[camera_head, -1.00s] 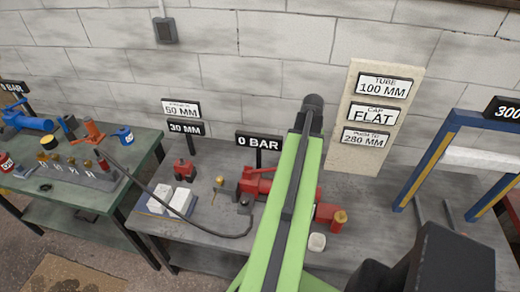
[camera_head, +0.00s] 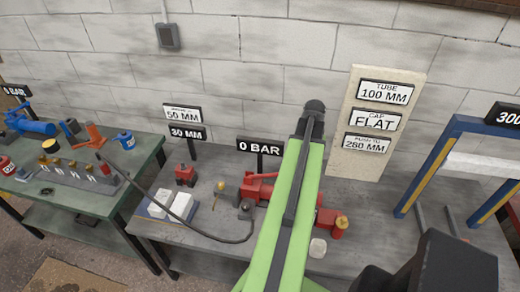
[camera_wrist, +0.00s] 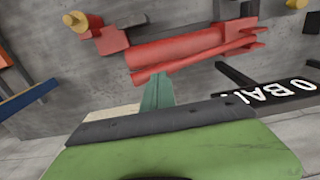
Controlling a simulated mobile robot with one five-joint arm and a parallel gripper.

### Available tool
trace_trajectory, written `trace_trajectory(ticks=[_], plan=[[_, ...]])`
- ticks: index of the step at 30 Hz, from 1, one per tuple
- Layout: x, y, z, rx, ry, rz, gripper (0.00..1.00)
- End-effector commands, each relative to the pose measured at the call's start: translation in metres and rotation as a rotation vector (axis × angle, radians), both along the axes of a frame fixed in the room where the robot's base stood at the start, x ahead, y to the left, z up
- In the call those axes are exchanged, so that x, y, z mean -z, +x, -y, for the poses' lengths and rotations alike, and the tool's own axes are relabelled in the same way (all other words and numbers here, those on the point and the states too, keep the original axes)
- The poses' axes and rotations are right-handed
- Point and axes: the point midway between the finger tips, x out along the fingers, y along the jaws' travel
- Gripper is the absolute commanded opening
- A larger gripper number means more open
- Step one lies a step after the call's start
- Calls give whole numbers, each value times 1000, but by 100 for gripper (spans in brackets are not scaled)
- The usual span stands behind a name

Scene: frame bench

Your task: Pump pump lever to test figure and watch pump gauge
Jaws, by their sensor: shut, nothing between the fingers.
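The red pump (camera_head: 252,190) lies on the grey bench, partly hidden behind my green arm in the head view. A thin red bar, seemingly the pump lever (camera_head: 262,176), runs along its top. The pump gauge sign (camera_head: 260,147) stands behind it and reads 0 BAR. In the wrist view the pump (camera_wrist: 190,45) crosses the top, and the gauge sign (camera_wrist: 280,92) is at right, upside down. My gripper (camera_wrist: 156,88) is shut and empty, its tip just below the pump's near edge in that view; I cannot tell if it touches. My arm hides the gripper in the head view.
A black hose (camera_head: 210,235) runs from the pump to the left green bench (camera_head: 130,180). Signs reading 50 MM and 30 MM (camera_head: 187,132) stand left of the gauge. A blue press frame (camera_head: 432,165) stands at right, beside a board (camera_head: 350,165) with printed plates.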

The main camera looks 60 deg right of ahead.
Motion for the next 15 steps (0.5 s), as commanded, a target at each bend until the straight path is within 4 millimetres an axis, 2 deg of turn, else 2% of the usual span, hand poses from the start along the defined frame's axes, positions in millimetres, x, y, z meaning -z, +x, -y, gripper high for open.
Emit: trace_trajectory(ticks=[5,15], plan=[[10,0,0,0,0,0,0],[50,0,0,0,0,0,0]])
